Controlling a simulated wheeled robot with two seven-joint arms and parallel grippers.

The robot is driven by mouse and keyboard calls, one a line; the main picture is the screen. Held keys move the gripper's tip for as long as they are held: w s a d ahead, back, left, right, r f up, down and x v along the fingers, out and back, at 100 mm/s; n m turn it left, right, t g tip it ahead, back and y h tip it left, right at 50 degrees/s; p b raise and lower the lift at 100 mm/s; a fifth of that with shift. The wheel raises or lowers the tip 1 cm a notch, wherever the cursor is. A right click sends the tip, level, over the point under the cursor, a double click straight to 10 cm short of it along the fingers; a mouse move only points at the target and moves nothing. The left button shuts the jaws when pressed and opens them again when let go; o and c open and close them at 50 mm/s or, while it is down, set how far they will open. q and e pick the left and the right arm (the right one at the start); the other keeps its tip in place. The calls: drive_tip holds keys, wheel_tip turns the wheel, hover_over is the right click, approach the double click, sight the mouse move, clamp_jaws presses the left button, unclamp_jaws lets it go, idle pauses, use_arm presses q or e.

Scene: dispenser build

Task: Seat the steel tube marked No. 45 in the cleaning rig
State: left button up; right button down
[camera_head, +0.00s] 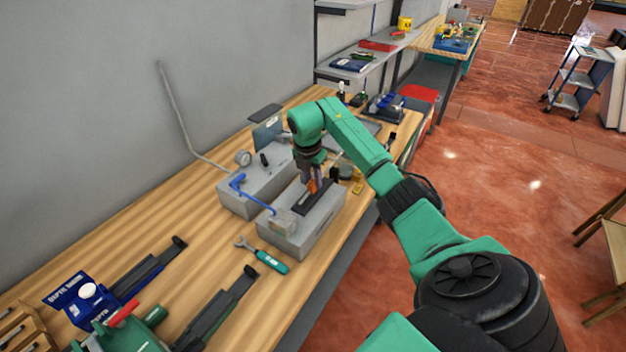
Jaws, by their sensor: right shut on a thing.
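My right gripper (314,185) points down over the front grey block (305,230), just above the dark recess in its top. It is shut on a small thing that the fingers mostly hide. A small orange patch shows at the fingertips. I cannot tell whether the held thing touches the recess, and no No. 45 marking is readable. My left gripper is not in view.
A teal-handled wrench (270,262) lies in front of the blocks on the wooden bench (190,250). Dark long tools (222,303) and a blue box (78,297) are at the lower left. Blue equipment (385,106) and a red bin (418,93) are farther back. The wall is on the left.

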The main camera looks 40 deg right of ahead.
sight(307, 194)
drive_tip(key=shift+y, duration=0.5)
drive_tip(key=shift+d+f, duration=0.1)
drive_tip(key=shift+f+b, duration=0.45)
drive_tip(key=shift+f, duration=0.15)
drive_tip(key=shift+s+a+p, duration=0.1)
drive_tip(key=shift+a+p, duration=0.25)
drive_tip(key=shift+s+a+p, duration=0.15)
drive_tip(key=shift+a+p, duration=0.2)
drive_tip(key=shift+a, duration=0.3)
drive_tip(key=shift+a, duration=0.3)
drive_tip(key=shift+s+a+p, duration=0.15)
drive_tip(key=shift+a+p, duration=0.25)
drive_tip(key=shift+p, duration=0.05)
drive_tip(key=shift+c, duration=1.5)
unclamp_jaws()
